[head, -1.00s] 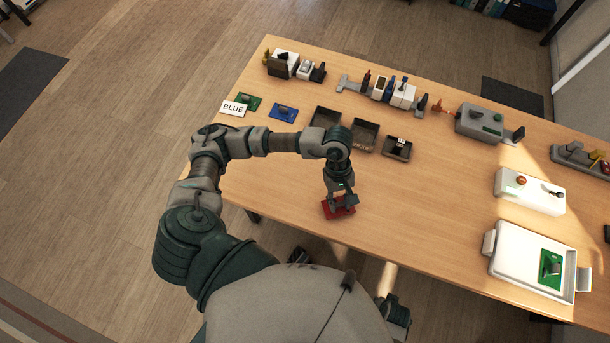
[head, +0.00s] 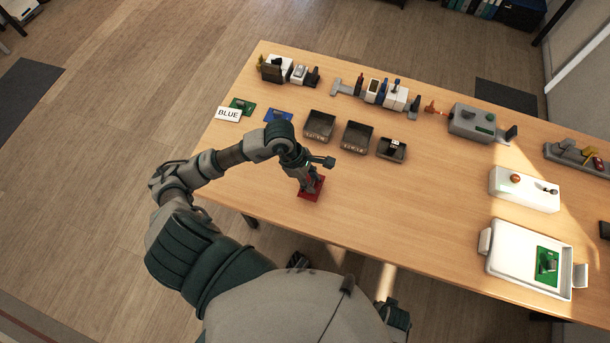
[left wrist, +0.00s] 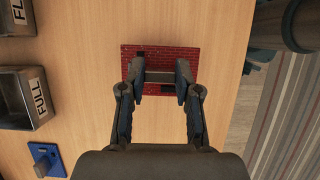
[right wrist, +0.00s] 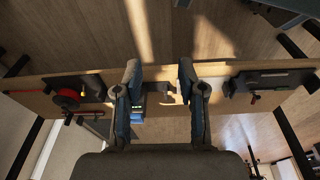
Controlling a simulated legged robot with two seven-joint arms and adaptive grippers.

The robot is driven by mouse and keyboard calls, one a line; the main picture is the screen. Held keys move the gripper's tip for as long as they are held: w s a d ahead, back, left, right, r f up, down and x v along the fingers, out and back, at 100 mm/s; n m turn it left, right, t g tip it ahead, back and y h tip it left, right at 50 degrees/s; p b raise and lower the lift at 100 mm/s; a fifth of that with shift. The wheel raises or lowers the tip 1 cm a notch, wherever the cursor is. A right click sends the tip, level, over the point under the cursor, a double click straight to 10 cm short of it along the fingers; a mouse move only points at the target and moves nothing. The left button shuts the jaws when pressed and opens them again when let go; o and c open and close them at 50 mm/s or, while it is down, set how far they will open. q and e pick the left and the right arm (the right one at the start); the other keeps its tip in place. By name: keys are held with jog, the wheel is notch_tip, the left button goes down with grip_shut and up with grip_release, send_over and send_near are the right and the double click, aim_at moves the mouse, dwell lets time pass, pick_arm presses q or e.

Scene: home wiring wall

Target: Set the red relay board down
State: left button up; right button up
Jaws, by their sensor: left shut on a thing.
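The red relay board (head: 312,190) is at the near left part of the table, below my left gripper (head: 309,181). In the left wrist view the board (left wrist: 160,55) lies flat across the fingertips. My left gripper (left wrist: 160,77) is shut on a part standing up from its middle. I cannot tell whether the board touches the table or hangs just above it. My right gripper (right wrist: 159,82) is open and empty in the right wrist view, its fingers well apart.
Dark bins (head: 320,126), (head: 357,137), (head: 391,149) stand behind the red board. A blue board (head: 278,116), green board (head: 243,105) and BLUE card (head: 229,114) lie at the left. A white tray (head: 510,262) holds another green board (head: 547,262). The table (head: 400,215) is clear right of my gripper.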

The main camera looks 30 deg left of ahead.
aim_at(310, 179)
pick_arm(q)
jog(key=shift+w+a, duration=0.5)
jog(key=shift+w, duration=0.35)
jog(key=shift+f, duration=0.4)
jog(key=f, duration=0.1)
jog(key=a+f, duration=0.1)
jog(key=f, duration=0.1)
jog(key=shift+a, duration=0.35)
jog(key=o, duration=1)
jog(key=shift+d, duration=0.1)
jog(key=shift+o, duration=0.2)
jog(key=shift+d, duration=0.35)
jog(key=shift+d+r, duration=0.1)
jog(key=shift+r, duration=0.15)
jog(key=v, duration=1.1)
jog(key=shift+a+r, duration=0.3)
pick_arm(e)
jog(key=shift+s+d+f, duration=0.7)
jog(key=shift+d+f, duration=0.15)
jog(key=shift+f, duration=0.2)
